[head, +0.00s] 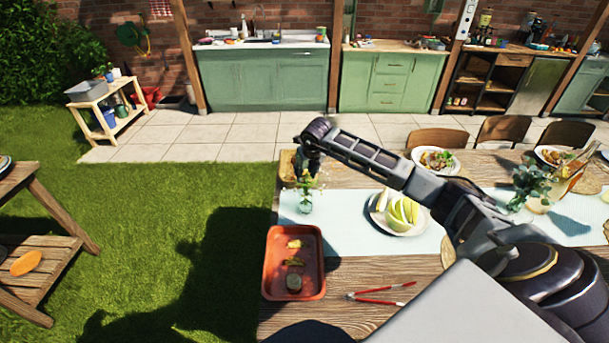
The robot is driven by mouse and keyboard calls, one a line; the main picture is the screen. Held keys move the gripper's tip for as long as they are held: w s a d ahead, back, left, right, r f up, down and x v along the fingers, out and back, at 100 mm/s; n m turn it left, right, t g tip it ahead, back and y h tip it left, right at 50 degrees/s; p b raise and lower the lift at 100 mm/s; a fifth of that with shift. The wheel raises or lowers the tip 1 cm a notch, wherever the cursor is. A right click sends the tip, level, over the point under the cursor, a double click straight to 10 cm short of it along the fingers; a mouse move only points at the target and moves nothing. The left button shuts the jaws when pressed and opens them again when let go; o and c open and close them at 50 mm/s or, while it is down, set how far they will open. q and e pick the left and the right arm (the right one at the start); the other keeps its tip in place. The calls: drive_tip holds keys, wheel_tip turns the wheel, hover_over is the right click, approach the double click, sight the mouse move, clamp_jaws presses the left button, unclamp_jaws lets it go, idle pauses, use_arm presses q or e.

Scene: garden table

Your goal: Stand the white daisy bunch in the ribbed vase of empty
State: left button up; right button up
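A small clear greenish vase (305,204) stands on the pale runner near the table's left end. Ribs on it are too small to make out. A small flower bunch (307,183) with green leaves and yellow and whitish dots shows at the vase's mouth; I cannot tell if its stems are inside. My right arm reaches in from the right, and my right gripper (304,168) points down right above the vase, at the flowers. Its fingers are small and partly hidden, so I cannot tell whether they hold the stems. My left gripper is not in view.
A plate of pale green melon slices (402,212) lies under my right forearm. A red tray (294,264) with food pieces and red-handled tongs (379,293) lie nearer. A brown wooden item (287,167) is behind the vase. Leafy greenery (531,180) stands at right.

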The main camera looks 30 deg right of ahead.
drive_tip(key=v, duration=1)
drive_tip(key=shift+s+a+f, duration=0.1)
drive_tip(key=shift+a, duration=0.05)
idle(1.3)
